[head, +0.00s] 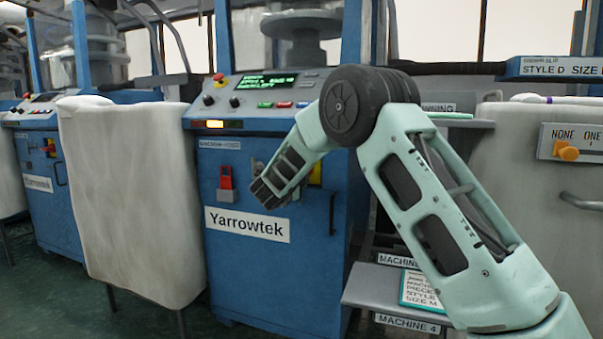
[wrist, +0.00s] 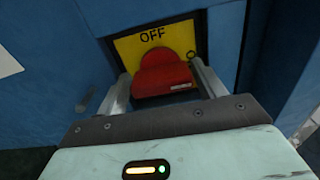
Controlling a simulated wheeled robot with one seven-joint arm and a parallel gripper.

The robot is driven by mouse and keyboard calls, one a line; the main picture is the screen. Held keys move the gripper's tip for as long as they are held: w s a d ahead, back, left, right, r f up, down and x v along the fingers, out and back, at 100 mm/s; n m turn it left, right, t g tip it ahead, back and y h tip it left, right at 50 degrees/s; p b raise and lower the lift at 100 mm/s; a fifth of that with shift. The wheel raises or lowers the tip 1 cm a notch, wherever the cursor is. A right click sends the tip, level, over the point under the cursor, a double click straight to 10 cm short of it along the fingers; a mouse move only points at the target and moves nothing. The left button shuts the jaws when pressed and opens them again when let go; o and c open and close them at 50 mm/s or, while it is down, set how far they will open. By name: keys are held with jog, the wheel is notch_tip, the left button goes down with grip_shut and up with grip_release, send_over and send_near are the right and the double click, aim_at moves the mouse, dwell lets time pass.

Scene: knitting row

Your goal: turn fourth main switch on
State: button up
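In the wrist view, a red switch handle (wrist: 163,76) sits on a yellow plate (wrist: 128,47) marked OFF, on a blue cabinet. The handle lies just below the word OFF. My gripper (wrist: 162,84) is open, with one finger on each side of the handle; I cannot tell whether they touch it. In the head view, my gripper (head: 265,192) is at the front of the blue Yarrowtek machine (head: 225,260). A strip of yellow plate (head: 316,173) shows beside my arm, and the red handle there is hidden.
Left of my gripper a red part (head: 226,180) sits on the same front, above the Yarrowtek label (head: 247,225). A dark door handle (head: 332,213) is on the right. A white cloth-covered bin (head: 130,200) stands left. Shelf labels at lower right include MACHINE 4 (head: 407,322).

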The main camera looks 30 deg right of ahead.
jog(key=shift+s+a+r, duration=0.1)
jog(key=shift+s+a, duration=0.15)
jog(key=shift+a, duration=0.15)
jog(key=p+v, duration=0.4)
jog(key=v, duration=1.2)
jog(key=shift+s+a, duration=0.2)
